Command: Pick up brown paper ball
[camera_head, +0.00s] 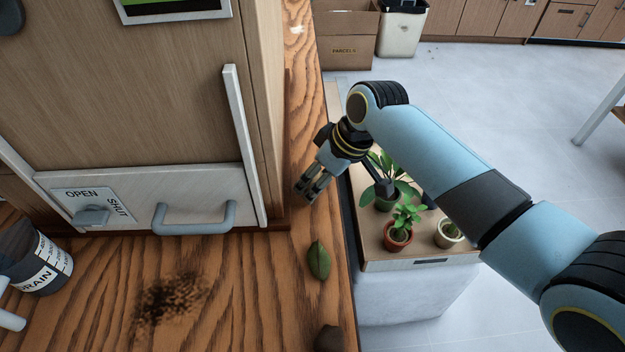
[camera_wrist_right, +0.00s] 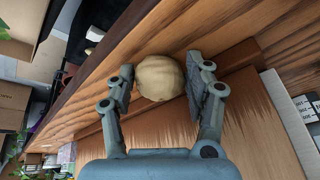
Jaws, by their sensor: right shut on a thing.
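The brown paper ball (camera_wrist_right: 160,78) is a pale tan, rounded lump in the right wrist view. My right gripper (camera_head: 308,190) is shut on it, with one finger on each side. In the head view the gripper is over the wooden counter, close to the cabinet's right side. The ball cannot be made out there. Whether the ball still touches the counter is not clear. My left gripper is not in view.
A wooden cabinet (camera_head: 140,100) with a grey handle fills the left. A green leaf-like object (camera_head: 318,260) and a dark lump (camera_head: 329,339) lie on the counter (camera_head: 240,290). Potted plants (camera_head: 397,236) stand beyond its right edge, under my right arm. A jug (camera_head: 40,262) stands left.

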